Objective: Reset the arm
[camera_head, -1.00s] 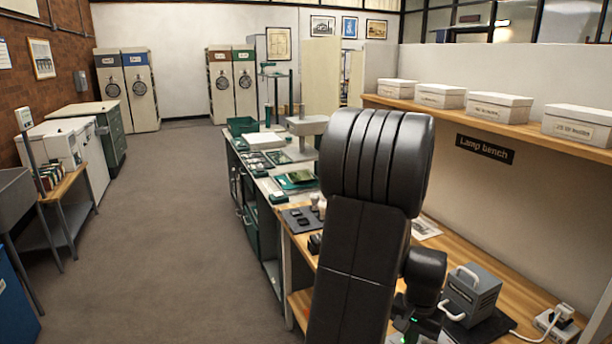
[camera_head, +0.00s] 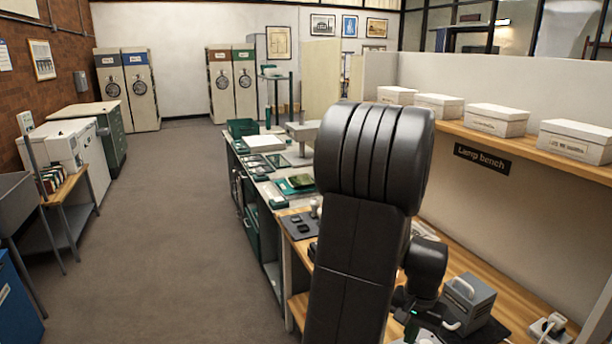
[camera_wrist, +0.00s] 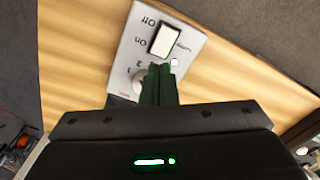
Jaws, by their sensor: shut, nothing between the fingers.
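My gripper (camera_wrist: 160,72) shows in the wrist view with its dark green fingers together and nothing between them. In that view the fingers lie over a grey switch panel (camera_wrist: 128,50) with a white rocker switch (camera_wrist: 165,40) marked On and Off and a partly covered round knob (camera_wrist: 139,82). I cannot tell whether the fingers touch the panel. In the head view my black arm stands up in the middle and bends down over the wooden bench (camera_head: 452,249); the fingertips are not clear there.
A grey box with a handle (camera_head: 467,303) stands on the bench right of my arm, with a small switch unit (camera_head: 548,330) farther right. White archival boxes (camera_head: 497,120) line the shelf above. A green-fronted counter (camera_head: 262,225) runs behind. The floor at left is open.

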